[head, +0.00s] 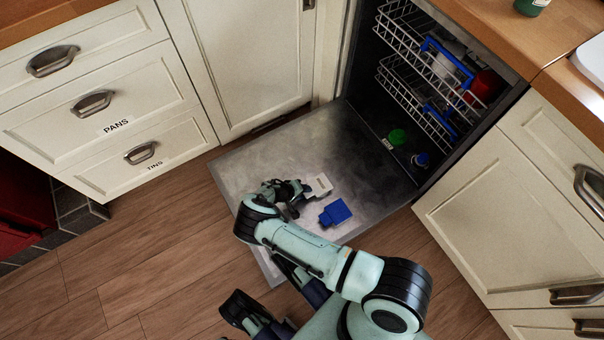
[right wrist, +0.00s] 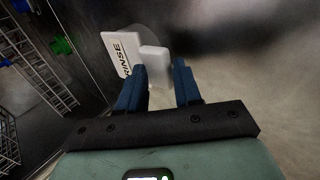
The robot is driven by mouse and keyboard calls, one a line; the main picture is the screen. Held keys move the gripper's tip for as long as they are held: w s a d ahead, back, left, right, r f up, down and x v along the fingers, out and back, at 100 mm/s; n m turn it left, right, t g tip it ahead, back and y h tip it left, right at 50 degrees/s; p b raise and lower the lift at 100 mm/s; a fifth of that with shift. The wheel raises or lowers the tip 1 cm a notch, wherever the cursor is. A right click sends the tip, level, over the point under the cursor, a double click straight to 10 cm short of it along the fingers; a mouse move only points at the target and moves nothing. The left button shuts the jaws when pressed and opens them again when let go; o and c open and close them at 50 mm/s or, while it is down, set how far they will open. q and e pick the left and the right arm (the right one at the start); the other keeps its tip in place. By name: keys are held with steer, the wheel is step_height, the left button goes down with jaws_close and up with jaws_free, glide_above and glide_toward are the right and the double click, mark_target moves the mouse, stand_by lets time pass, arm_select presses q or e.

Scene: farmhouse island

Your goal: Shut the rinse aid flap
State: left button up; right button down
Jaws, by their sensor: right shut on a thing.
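The rinse aid flap (right wrist: 155,63) is a small white piece standing between the fingertips of my right gripper (right wrist: 160,85) in the right wrist view. Beside it is a white plate (right wrist: 122,50) lettered RINSE. In the head view the white rinse aid part (head: 319,185) lies on the lowered dishwasher door (head: 250,155), just right of my right gripper (head: 299,192), which is shut on the flap. The flap's exact angle is unclear. My left gripper (head: 245,315) seems to show only in part, dark and low in the head view; its jaws cannot be made out.
A blue piece (head: 335,212) sits on the door close to the rinse aid part. The dishwasher racks (head: 415,75) are inside, with a green cap (head: 397,137) on the floor of the tub. Cabinets (head: 245,60) flank the door; wooden floor (head: 120,265) is open to the left.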

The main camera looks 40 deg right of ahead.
steer(key=shift+s+d+f, duration=0.2)
steer(key=shift+s+d, duration=0.1)
steer(key=shift+d, duration=0.1)
steer(key=c, duration=1.2)
jaws_free()
arm_select(q)
steer(key=shift+d, duration=0.15)
arm_select(e)
steer(key=shift+o, duration=0.4)
steer(key=shift+f, duration=0.15)
steer(key=shift+w+a, duration=0.25)
arm_select(q)
steer(key=shift+w, duration=0.1)
arm_select(e)
steer(key=shift+r, duration=0.2)
steer(key=shift+w+a+r, duration=0.1)
steer(key=shift+a+r, duration=0.15)
arm_select(q)
steer(key=w+r+t+p, duration=0.2)
steer(key=w+r+p, duration=0.1)
steer(key=w, duration=0.4)
steer(key=shift+d+r+m+t+p, duration=0.3)
steer(key=shift+d+r+p, duration=0.1)
steer(key=shift+r, duration=0.2)
arm_select(e)
steer(key=v, duration=1.2)
steer(key=shift+r, duration=0.25)
